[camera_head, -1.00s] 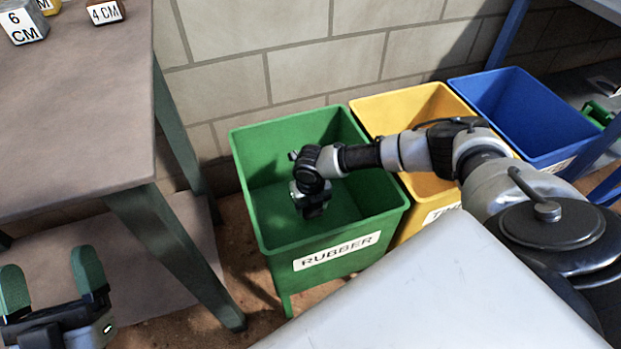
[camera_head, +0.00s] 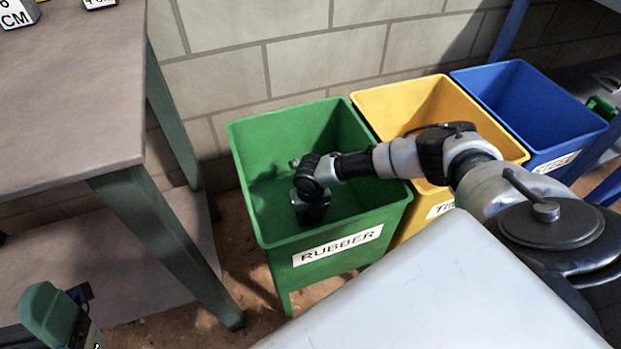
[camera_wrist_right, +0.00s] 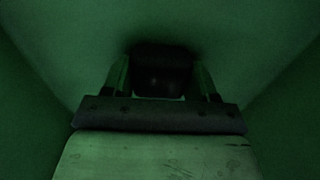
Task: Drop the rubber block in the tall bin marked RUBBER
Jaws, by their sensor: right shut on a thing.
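The tall green bin (camera_head: 283,265) carries a white label reading RUBBER and stands open against the wall. My right arm reaches over it, and the right gripper is lowered inside the bin, its fingertips hidden in the head view. In the right wrist view my right gripper (camera_wrist_right: 160,82) is shut on a dark block (camera_wrist_right: 160,72), which I take for the rubber block, with green bin walls all around. How far the block is from the bin floor is hard to tell. My left gripper (camera_head: 55,315) shows only partly at the bottom left corner, with one green finger pad visible.
A yellow bin (camera_head: 399,97) and a blue bin (camera_head: 528,100) stand to the right of the green one. A block wall (camera_head: 250,50) rises behind the bins.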

